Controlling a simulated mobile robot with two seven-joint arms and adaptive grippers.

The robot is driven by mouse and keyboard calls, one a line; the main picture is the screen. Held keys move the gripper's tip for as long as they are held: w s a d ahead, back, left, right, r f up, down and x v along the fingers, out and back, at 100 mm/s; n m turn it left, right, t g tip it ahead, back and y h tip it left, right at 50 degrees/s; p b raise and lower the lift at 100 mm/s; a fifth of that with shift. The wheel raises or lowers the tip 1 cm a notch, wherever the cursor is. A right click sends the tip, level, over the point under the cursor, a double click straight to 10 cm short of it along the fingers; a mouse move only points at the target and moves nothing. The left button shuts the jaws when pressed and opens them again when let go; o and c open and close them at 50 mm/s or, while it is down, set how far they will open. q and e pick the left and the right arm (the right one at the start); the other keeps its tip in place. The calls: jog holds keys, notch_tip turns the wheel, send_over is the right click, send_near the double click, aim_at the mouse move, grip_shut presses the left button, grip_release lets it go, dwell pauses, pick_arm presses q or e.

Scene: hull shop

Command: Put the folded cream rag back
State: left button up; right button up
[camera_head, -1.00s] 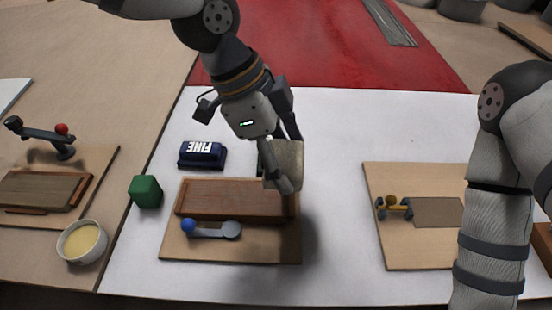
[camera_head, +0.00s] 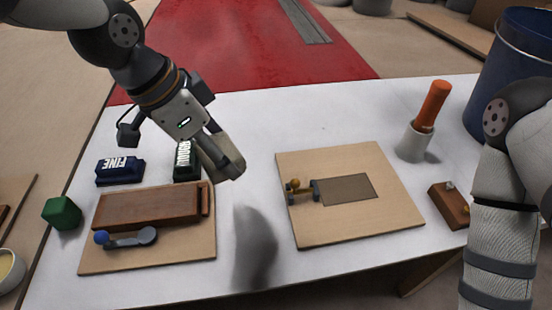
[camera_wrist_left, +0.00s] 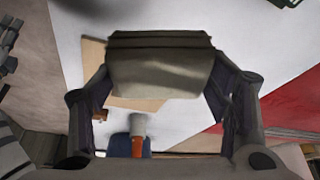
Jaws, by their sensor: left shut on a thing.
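The folded cream rag (camera_head: 232,160) is in my left gripper (camera_head: 216,158), held above the white table just right of the left board. The gripper is shut on it. In the left wrist view the rag (camera_wrist_left: 160,75) spans between the two fingers and hides part of the table below. It looks grey-beige in shade. My right arm shows at the right edge of the head view, but its gripper is out of frame.
The left board (camera_head: 150,258) bears a brown block and a blue-knobbed lever. Beside it are a FINE block (camera_head: 120,172), a dark lettered block (camera_head: 187,161) and a green cube (camera_head: 62,213). Right stand a clamp board (camera_head: 350,222), an orange-handled tool in a cup (camera_head: 413,142) and a blue bucket (camera_head: 515,75).

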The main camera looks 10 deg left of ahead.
pick_arm(q)
jog(key=shift+w+d, duration=0.1)
jog(key=shift+w, duration=0.05)
jog(key=w+f+b, duration=0.1)
jog(key=w+f, duration=0.2)
jog(key=w, duration=0.1)
jog(key=w+a+f+b, duration=0.1)
jog(key=w+f, duration=0.2)
jog(key=w, duration=0.2)
jog(key=w+f+b, duration=0.1)
jog(key=w+f, duration=0.2)
jog(key=w, duration=0.1)
jog(key=shift+w+a+f, duration=0.15)
jog(key=shift+f, duration=0.15)
jog(key=shift+w+f, duration=0.15)
jog(key=shift+f, duration=0.7)
jog(key=shift+w+f, duration=0.15)
jog(key=shift+f, duration=0.65)
pick_arm(e)
jog(key=s+f+g, duration=0.2)
jog(key=s+f, duration=0.2)
jog(key=s, duration=0.1)
jog(key=shift+d+f, duration=0.15)
jog(key=shift+f, duration=0.05)
pick_arm(q)
jog(key=shift+f+b, duration=0.2)
jog(key=shift+b, duration=0.1)
jog(key=o, duration=1)
jog(key=shift+r, duration=0.1)
